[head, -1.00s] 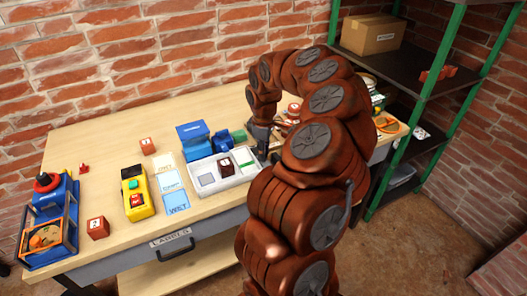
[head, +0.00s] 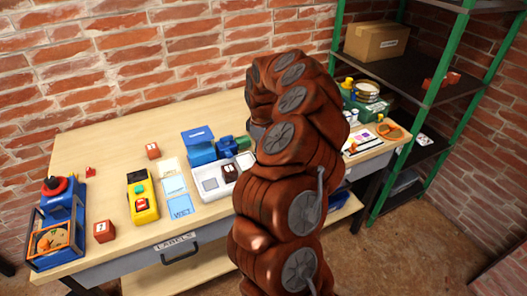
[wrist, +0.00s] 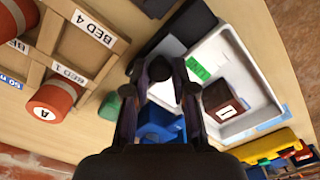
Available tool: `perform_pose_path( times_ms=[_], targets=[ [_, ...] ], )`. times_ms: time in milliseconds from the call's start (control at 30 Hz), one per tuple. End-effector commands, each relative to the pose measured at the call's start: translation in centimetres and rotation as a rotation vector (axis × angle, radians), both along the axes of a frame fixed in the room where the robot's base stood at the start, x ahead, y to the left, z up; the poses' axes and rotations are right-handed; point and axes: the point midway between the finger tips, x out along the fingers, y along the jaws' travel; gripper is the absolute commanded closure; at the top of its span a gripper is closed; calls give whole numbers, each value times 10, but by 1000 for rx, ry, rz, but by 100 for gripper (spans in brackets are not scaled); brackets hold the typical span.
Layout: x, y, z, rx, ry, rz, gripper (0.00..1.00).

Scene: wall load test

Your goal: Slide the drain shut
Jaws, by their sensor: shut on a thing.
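My gripper (wrist: 160,72) shows in the wrist view, its dark fingertips close together around a small dark piece that I cannot make out clearly. It is beside the white tray (wrist: 238,58), above a blue part (wrist: 158,124). In the head view my arm hides the gripper and what it holds. The white tray (head: 207,193) there carries a dark red cube (head: 230,173), and a blue device (head: 197,148) with a dark blue part (head: 226,148) stands behind it. No part is clearly recognisable as the drain.
A yellow box (head: 142,197) and label cards (head: 175,186) lie left of the tray. A blue stand (head: 57,230) is at far left. In the wrist view a wooden bed rack (wrist: 75,45) with a red cylinder (wrist: 52,100) is close on the left. Bare table lies behind the devices.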

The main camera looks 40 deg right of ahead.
Motion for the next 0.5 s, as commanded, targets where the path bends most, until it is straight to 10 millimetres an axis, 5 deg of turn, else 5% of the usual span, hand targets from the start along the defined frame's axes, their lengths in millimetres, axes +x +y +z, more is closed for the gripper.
perform_pose_path(
  times_ms=[267,300,500],
  targets=[
    [4,-1,1,-6,-12,0,100],
    [4,-1,1,-5,-12,0,71],
    [3,-1,1,-4,-10,-1,51]
  ],
)
